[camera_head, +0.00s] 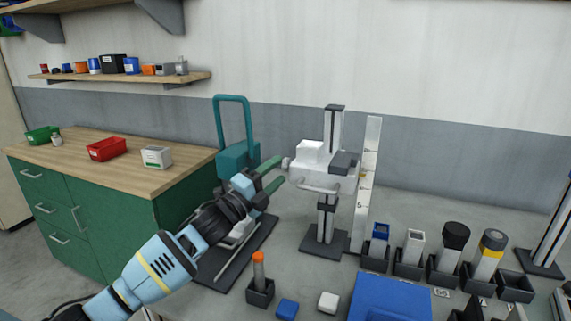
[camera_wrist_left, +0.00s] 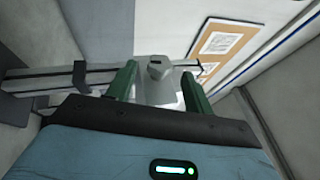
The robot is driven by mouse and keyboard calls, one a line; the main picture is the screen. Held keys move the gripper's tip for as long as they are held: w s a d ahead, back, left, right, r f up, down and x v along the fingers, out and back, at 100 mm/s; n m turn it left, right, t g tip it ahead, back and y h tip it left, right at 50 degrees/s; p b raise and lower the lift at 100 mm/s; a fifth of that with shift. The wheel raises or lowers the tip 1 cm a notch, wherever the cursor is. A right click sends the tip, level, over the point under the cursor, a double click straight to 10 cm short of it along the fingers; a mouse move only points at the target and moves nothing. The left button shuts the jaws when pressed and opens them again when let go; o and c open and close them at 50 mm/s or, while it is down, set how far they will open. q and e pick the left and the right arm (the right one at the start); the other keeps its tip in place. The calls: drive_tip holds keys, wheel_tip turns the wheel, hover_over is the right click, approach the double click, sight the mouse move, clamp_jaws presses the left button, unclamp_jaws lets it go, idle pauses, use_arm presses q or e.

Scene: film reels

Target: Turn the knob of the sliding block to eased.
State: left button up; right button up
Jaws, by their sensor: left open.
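The sliding block (camera_head: 322,171) is a white and grey carriage on an upright column stand (camera_head: 333,125). Its small light knob (camera_head: 286,163) sticks out on the left side, towards my left gripper. My left gripper (camera_head: 277,172) has green fingers, open, with their tips close to the knob. In the left wrist view the grey knob (camera_wrist_left: 158,67) shows between the two fingers of the gripper (camera_wrist_left: 160,78), with the block body behind it. I cannot tell whether the fingers touch the knob, and no marking for eased is readable.
A tall pale scale strip (camera_head: 368,185) stands right of the column. A teal-handled press (camera_head: 236,155) stands behind my left arm. Several dark holders with canisters (camera_head: 409,256), a blue case (camera_head: 390,299) and a small orange-topped tool (camera_head: 259,272) occupy the front bench.

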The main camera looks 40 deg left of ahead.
sight(283, 166)
use_arm(q)
drive_tip(key=x, duration=0.3)
drive_tip(key=shift+w+r, duration=0.1)
drive_tip(key=shift+r, duration=0.05)
drive_tip(key=shift+w+d, duration=0.1)
drive_tip(key=shift+w, duration=0.45)
use_arm(e)
drive_tip(key=shift+w+r, duration=0.35)
drive_tip(key=shift+w, duration=0.15)
use_arm(q)
drive_tip(key=c, duration=0.9)
drive_tip(key=r+p, duration=0.1)
drive_tip(key=p, duration=0.1)
drive_tip(key=shift+s+n+g+p, duration=0.1)
drive_tip(key=shift+n+g+p, duration=0.2)
drive_tip(key=shift+g+p, duration=0.1)
drive_tip(key=shift+c, duration=0.2)
drive_tip(key=shift+f, duration=0.1)
drive_tip(key=shift+f+y, duration=0.15)
drive_tip(key=shift+y, duration=0.15)
drive_tip(key=shift+f, duration=0.2)
drive_tip(key=o, duration=0.9)
use_arm(e)
drive_tip(key=shift+t, duration=0.5)
drive_tip(key=r, duration=0.1)
drive_tip(key=w+r, duration=0.2)
drive_tip(key=shift+d+r, duration=0.25)
drive_tip(key=shift+r, duration=0.05)
